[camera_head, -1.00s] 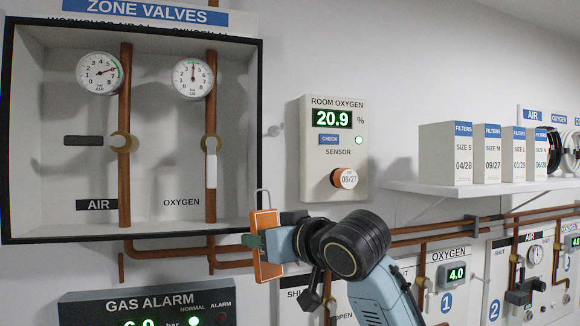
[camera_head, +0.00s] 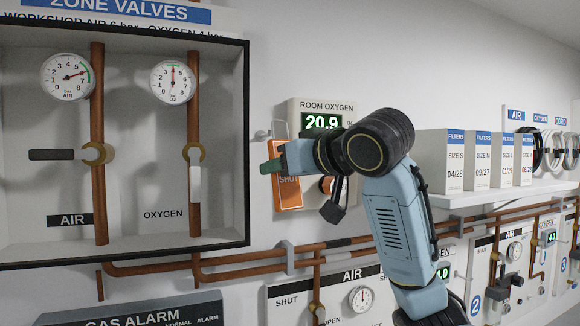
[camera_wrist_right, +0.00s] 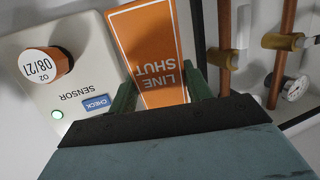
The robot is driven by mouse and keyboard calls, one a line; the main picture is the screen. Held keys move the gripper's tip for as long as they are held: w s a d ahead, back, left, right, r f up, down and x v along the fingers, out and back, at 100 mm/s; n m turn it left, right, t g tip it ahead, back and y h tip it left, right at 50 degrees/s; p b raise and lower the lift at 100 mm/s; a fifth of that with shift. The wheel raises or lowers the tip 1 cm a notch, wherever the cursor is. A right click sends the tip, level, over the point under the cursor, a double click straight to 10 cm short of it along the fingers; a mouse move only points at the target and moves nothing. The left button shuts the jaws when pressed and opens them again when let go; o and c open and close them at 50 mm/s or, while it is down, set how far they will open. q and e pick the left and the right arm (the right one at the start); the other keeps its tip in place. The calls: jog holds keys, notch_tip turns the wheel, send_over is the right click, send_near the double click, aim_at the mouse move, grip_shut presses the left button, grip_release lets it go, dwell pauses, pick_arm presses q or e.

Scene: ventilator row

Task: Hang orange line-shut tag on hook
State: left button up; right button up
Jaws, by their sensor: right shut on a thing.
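The orange line-shut tag (camera_head: 288,192) hangs upright from my right gripper (camera_head: 273,166), in front of the wall between the valve cabinet and the oxygen sensor. A pale wire loop (camera_head: 280,122) rises above the tag. The small wall hook (camera_head: 262,134) shows just left of the loop; I cannot tell whether they touch. In the right wrist view the tag (camera_wrist_right: 152,45) appears upside down between the green fingers of my right gripper (camera_wrist_right: 160,90), which is shut on it. My left gripper is not in view.
The open valve cabinet (camera_head: 247,140) stands at left. The room oxygen sensor (camera_head: 320,104) is close behind my right gripper and partly hidden by it. Copper pipes (camera_head: 235,256) run below. A shelf (camera_head: 480,198) with filter boxes is at right.

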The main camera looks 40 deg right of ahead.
jog(key=shift+w+d+f, duration=0.25)
jog(key=shift+w+d, duration=0.05)
jog(key=shift+w, duration=1.05)
jog(key=shift+w+d+f, duration=0.25)
jog(key=shift+w+d, duration=0.1)
jog(key=shift+w, duration=1.05)
jog(key=shift+w+d+f, duration=0.25)
jog(key=shift+w+d, duration=0.05)
jog(key=shift+w, duration=1.05)
jog(key=o, duration=1.2)
jog(key=shift+c, duration=0.2)
